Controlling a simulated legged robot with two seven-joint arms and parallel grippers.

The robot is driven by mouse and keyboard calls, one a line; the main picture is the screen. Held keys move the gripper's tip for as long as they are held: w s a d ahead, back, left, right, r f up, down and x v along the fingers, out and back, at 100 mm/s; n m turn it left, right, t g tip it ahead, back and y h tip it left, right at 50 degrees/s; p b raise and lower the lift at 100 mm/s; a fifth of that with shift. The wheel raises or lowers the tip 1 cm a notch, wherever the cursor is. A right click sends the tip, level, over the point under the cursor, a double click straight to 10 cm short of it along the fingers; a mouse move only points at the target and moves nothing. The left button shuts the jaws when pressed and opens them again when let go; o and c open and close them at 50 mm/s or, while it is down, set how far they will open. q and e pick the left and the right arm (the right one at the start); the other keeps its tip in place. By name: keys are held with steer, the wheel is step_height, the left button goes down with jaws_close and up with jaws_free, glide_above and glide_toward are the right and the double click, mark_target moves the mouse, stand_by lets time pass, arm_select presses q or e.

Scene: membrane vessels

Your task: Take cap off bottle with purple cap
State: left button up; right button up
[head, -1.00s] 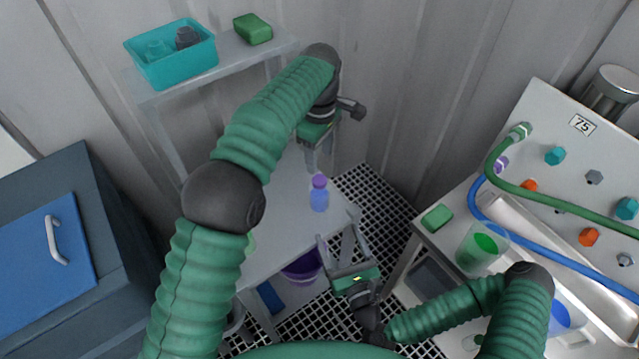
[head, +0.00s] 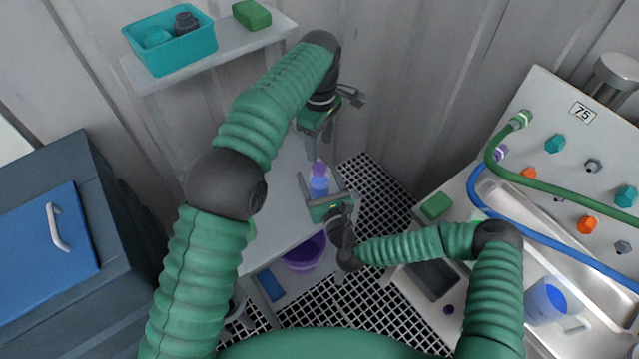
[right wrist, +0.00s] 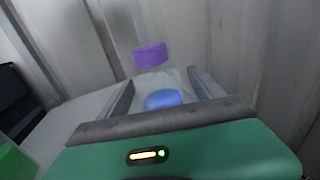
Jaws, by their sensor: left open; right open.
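The bottle (head: 319,186) with blue contents stands upright on the grey table, its purple cap (head: 318,167) on top. My right gripper (head: 317,180) is open, its fingers on either side of the bottle. In the right wrist view, the purple cap (right wrist: 150,56) and the blue contents (right wrist: 163,98) show between the two spread fingers, with the cap beyond the gripper body. Whether a finger touches the bottle I cannot tell. My left gripper (head: 319,143) is open and empty, pointing down just behind and above the cap in the head view.
A shelf at the back left holds a teal bin (head: 170,55) and a green block (head: 251,15). A purple bucket (head: 303,254) is below the table. A blue-doored cabinet (head: 45,250) stands left. A panel with hoses (head: 575,150) and a green block (head: 436,206) are right.

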steer(key=shift+c, duration=0.2)
steer(key=shift+c, duration=1.2)
jaws_close()
